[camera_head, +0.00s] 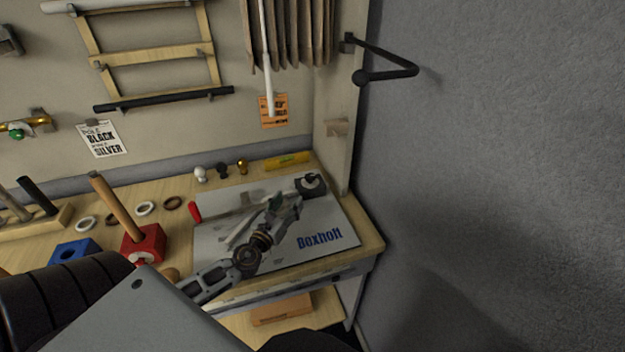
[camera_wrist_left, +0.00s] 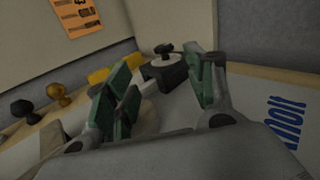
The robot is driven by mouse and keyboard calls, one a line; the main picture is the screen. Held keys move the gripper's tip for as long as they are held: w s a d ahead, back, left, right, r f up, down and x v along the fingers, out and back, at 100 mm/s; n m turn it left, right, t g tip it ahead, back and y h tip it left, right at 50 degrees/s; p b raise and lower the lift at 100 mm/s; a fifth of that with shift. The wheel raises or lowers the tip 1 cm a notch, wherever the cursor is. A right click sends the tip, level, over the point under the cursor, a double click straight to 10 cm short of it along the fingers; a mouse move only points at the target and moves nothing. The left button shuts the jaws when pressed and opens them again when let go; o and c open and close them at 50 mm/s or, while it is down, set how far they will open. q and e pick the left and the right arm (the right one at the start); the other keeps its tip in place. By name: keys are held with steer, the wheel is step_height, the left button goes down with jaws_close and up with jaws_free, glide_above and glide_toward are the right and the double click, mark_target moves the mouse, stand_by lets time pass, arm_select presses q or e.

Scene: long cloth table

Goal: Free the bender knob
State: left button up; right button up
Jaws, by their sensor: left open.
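The bender's dark block with a black knob on top (camera_head: 310,182) sits at the far right of a pale board marked "Boxholt" (camera_head: 335,213). The block and its knob (camera_wrist_left: 163,52) also show in the left wrist view, just beyond and between my fingers. My left gripper (camera_head: 287,207) is over the board, a little to the front left of the block. Its green-padded fingers (camera_wrist_left: 167,82) are spread apart with nothing held between them. I cannot tell whether they touch the block. A red handle (camera_head: 195,212) lies at the board's left edge. My right gripper is not in view.
White, black and brass knobs (camera_head: 222,171) and a yellow bar (camera_head: 287,161) stand behind the board. A red block with a wooden post (camera_head: 143,244) and a blue block (camera_head: 74,253) are to the left. An upright panel (camera_head: 337,150) and grey wall (camera_head: 480,180) bound the right.

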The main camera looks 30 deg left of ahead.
arm_select(q)
steer(key=shift+w+f+m, duration=0.4)
steer(key=shift+w+m, duration=0.05)
steer(key=shift+m, duration=0.15)
steer(key=shift+s+r, duration=0.1)
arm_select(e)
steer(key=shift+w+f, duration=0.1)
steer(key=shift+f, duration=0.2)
arm_select(q)
steer(key=shift+w, duration=0.3)
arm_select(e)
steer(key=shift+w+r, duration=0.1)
arm_select(q)
steer(key=p, duration=0.1)
glide_toward(308, 179)
steer(key=shift+w+a, duration=0.15)
steer(key=shift+w, duration=0.5)
steer(key=shift+w+a, duration=0.15)
steer(key=shift+w, duration=0.45)
steer(key=shift+w+a+p, duration=0.2)
steer(key=shift+w+p, duration=0.05)
steer(key=shift+w, duration=1.75)
steer(key=shift+w+a+p, duration=0.2)
steer(key=shift+w+p, duration=0.05)
steer(key=shift+w, duration=1.7)
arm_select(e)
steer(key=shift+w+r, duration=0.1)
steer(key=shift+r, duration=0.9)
arm_select(q)
steer(key=shift+c, duration=0.4)
